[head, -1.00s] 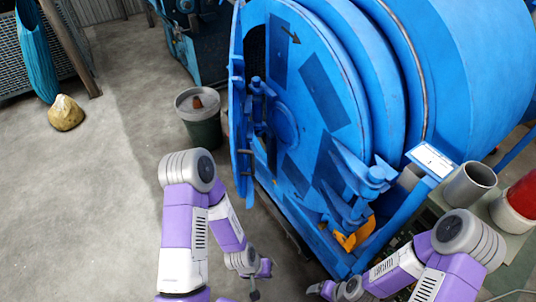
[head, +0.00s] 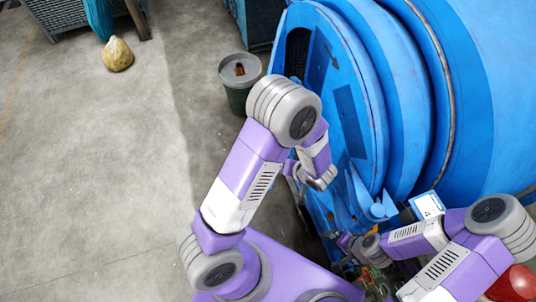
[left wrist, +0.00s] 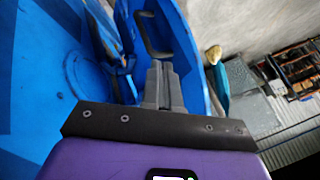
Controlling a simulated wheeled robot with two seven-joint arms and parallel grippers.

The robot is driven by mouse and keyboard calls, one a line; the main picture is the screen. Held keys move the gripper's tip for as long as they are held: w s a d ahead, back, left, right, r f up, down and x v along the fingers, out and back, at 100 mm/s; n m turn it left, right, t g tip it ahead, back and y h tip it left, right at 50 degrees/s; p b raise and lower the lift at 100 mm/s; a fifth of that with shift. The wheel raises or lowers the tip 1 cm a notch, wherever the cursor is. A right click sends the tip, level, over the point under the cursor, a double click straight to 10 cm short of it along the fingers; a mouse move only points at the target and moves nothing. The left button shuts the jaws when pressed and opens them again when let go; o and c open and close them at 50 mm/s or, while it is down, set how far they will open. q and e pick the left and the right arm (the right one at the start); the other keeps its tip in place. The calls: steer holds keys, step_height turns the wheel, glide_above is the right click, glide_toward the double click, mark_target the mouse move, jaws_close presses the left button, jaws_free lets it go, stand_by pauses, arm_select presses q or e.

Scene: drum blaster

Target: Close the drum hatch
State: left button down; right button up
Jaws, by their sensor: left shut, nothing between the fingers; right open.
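The blue drum (head: 395,90) fills the right of the head view, with a dark opening (head: 297,50) at its upper left. The hatch is mostly hidden behind my left arm there. In the left wrist view a blue panel, apparently the hatch (left wrist: 180,50), carries a dark bar handle (left wrist: 146,38). My left gripper (left wrist: 164,68) is shut and empty, its fingertips in front of this panel just below the handle; contact cannot be told. My right gripper (head: 345,243) is open and empty, low in front of the drum near a blue bracket (head: 372,208).
A dark bin (head: 240,75) stands left of the drum. A red object (head: 512,283) is at the lower right.

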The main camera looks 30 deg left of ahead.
arm_select(q)
steer(key=w+a+f+b, duration=0.1)
steer(key=a+f+b, duration=0.1)
steer(key=a+f, duration=0.5)
steer(key=shift+a+f+b, duration=0.3)
steer(key=shift+a+f, duration=0.1)
steer(key=shift+a, duration=0.7)
steer(key=shift+w+a, duration=0.1)
